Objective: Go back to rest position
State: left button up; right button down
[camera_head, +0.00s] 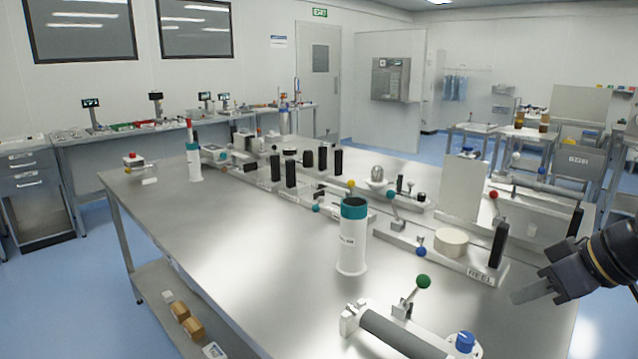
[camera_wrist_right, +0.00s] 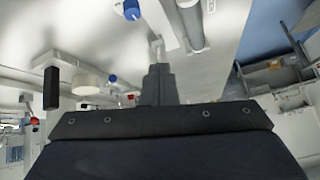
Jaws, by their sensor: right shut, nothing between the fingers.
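My right gripper (camera_head: 533,291) is at the right edge of the head view, with its arm coming in from the right. It is shut and empty, in the air over the right side of the steel table (camera_head: 240,235). Its shut fingers also show in the right wrist view (camera_wrist_right: 158,80), with a white and grey roller fixture behind them. The fingers appear apart from everything on the table. My left gripper is not in view.
Nearest the right gripper are a fixture marked REEL (camera_head: 478,272), a roller with a green-knobbed lever (camera_head: 423,282) and a blue knob (camera_head: 465,341). A white cylinder with a teal top (camera_head: 352,250) stands mid-table. The table's left front is clear.

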jog(key=s+a+f+m+p, duration=0.2)
jog(key=s+a+f, duration=0.2)
jog(key=s, duration=0.1)
jog(key=s+a+f+m+p, duration=0.1)
jog(key=s+a+f+m, duration=0.1)
jog(key=s+a+f, duration=0.2)
jog(key=s+a+f+m+p, duration=0.2)
jog(key=s+a+f, duration=0.2)
jog(key=s+a, duration=0.1)
jog(key=shift+s+a+g+h+p, duration=0.3)
jog(key=shift+s+g+h+p, duration=0.1)
jog(key=shift+s, duration=0.25)
jog(key=shift+s+a+f, duration=0.15)
jog(key=shift+s+f, duration=0.05)
jog(key=shift+f, duration=0.15)
jog(key=c, duration=2.1)
grip_release()
